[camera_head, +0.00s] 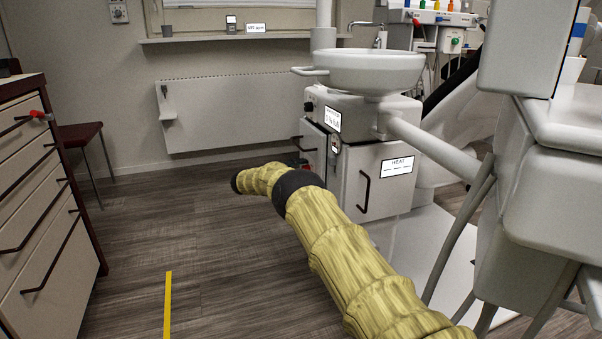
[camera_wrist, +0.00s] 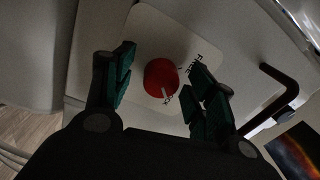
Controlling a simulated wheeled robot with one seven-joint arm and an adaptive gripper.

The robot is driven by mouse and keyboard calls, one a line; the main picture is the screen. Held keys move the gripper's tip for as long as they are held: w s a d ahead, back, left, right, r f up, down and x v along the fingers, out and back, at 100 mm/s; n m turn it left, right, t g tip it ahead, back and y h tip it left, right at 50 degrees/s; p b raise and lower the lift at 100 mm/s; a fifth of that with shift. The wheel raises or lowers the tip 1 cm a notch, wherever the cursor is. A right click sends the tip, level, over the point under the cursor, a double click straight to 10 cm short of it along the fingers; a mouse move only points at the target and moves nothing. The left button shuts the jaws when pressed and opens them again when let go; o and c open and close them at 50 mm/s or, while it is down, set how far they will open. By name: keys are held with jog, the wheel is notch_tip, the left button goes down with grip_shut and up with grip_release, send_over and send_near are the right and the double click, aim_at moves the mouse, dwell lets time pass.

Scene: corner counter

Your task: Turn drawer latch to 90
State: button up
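In the wrist view a round red latch knob (camera_wrist: 158,76) with a white pointer mark sits on a pale rounded plate (camera_wrist: 150,24). The pointer slants toward the lower right of the picture. Dark lettering on the plate beside the knob looks like FREE, with a second word partly hidden. My gripper (camera_wrist: 164,62) is open, with a green-padded finger on each side of the knob; a gap shows on both sides.
A black bar handle (camera_wrist: 285,88) stands to the right of the plate in the wrist view. In the head view a drawer cabinet (camera_head: 38,190) with a red knob (camera_head: 38,115) stands at left. A basin (camera_head: 365,75) overhangs the dental cabinet.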

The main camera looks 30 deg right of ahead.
jog(key=v, duration=1.2)
dwell(0.5)
